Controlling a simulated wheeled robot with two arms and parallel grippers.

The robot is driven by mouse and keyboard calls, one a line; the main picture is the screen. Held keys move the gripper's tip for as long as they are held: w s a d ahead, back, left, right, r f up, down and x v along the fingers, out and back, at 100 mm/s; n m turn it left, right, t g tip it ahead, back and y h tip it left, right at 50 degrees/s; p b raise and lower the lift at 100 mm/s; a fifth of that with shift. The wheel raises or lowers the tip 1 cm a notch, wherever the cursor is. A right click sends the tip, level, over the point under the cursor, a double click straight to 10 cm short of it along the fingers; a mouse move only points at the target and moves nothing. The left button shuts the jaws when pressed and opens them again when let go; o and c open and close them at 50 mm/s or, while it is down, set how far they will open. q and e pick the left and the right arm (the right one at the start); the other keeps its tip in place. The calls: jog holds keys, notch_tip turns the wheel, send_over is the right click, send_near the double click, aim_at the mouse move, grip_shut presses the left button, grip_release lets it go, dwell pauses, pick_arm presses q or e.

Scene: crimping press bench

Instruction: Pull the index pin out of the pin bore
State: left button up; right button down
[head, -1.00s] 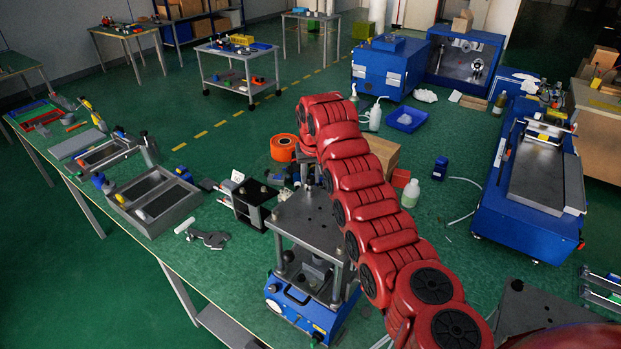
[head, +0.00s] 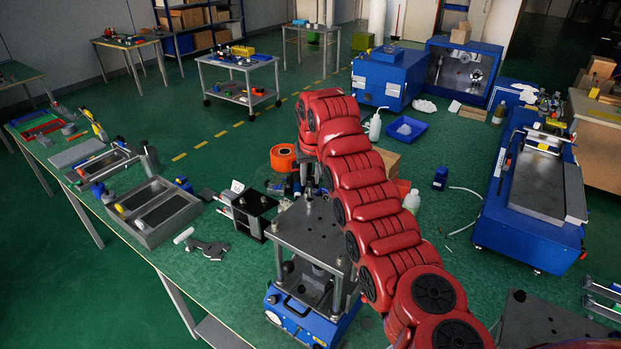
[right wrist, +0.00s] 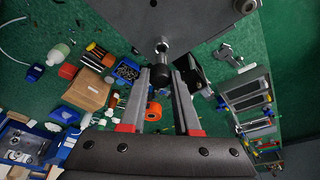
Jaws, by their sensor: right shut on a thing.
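The press (head: 318,240) stands on the green bench in the head view, with a grey top plate, posts and a blue base. My right gripper (head: 309,188) is at the far edge of its top plate, largely hidden by my red arm. In the right wrist view, my right gripper (right wrist: 161,74) is shut on the black knob of the index pin (right wrist: 153,71). A metal shank and round collar (right wrist: 162,46) show between the knob and the plate edge (right wrist: 190,25). I cannot tell how deep the pin sits in the bore. My left gripper is not in view.
A small black fixture (head: 254,212) stands left of the press, near a grey hand tool (head: 210,249). A two-part grey tray (head: 152,212) lies farther left. An orange spool (head: 283,157), a brown box (head: 385,163) and a white bottle (head: 412,201) stand behind the press.

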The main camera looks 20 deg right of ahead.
aim_at(310, 177)
dwell(0.4)
jog(key=shift+r, duration=1.55)
jog(key=shift+r+p, duration=0.4)
jog(key=shift+r, duration=1.15)
